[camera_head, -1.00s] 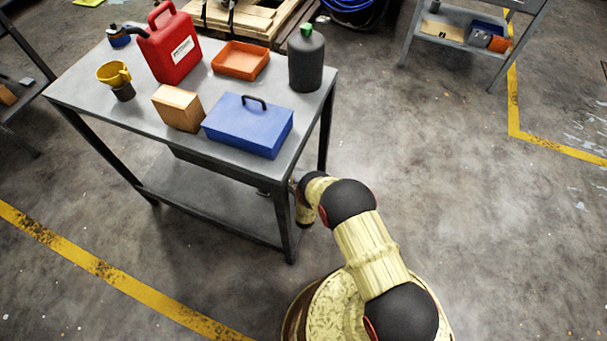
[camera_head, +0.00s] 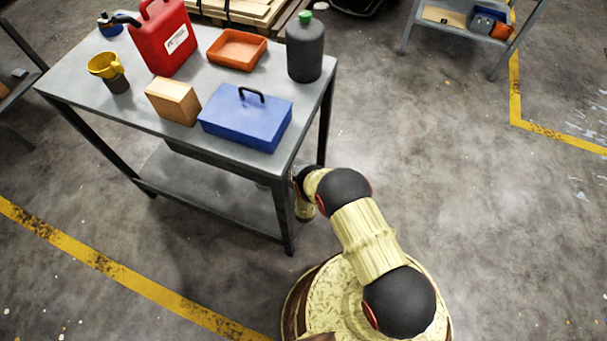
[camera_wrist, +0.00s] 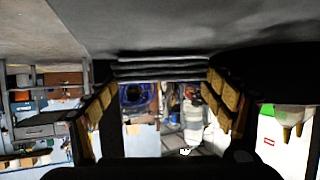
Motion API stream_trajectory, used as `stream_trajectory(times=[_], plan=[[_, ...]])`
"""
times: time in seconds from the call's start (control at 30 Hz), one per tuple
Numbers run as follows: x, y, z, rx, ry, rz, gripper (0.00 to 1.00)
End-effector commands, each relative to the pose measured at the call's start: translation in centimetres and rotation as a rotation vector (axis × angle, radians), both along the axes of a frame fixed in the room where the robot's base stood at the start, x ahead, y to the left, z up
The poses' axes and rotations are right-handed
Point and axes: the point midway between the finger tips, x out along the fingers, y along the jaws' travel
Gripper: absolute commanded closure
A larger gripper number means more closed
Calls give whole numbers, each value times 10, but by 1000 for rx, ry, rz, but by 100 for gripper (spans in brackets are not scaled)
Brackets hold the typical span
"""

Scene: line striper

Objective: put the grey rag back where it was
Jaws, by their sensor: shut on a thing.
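A grey folded rag (camera_wrist: 160,68), seen edge-on as several stacked layers, lies between the two fingers of my gripper (camera_wrist: 161,82) in the wrist view. The gripper is shut on it. In the head view my arm reaches to the front right leg of the workbench (camera_head: 60,86). My gripper and the rag are hidden there, behind the arm and the bench edge. The bench has a grey top and a lower shelf (camera_head: 205,190), whose visible part looks bare.

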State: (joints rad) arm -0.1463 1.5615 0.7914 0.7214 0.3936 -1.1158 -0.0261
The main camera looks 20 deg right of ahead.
Motion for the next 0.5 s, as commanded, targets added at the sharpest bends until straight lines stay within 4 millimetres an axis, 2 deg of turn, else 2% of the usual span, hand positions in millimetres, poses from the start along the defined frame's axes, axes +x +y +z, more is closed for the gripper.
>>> stream_trajectory(times=[0.5], plan=[[0,0,-10,0,-1,0,39]])
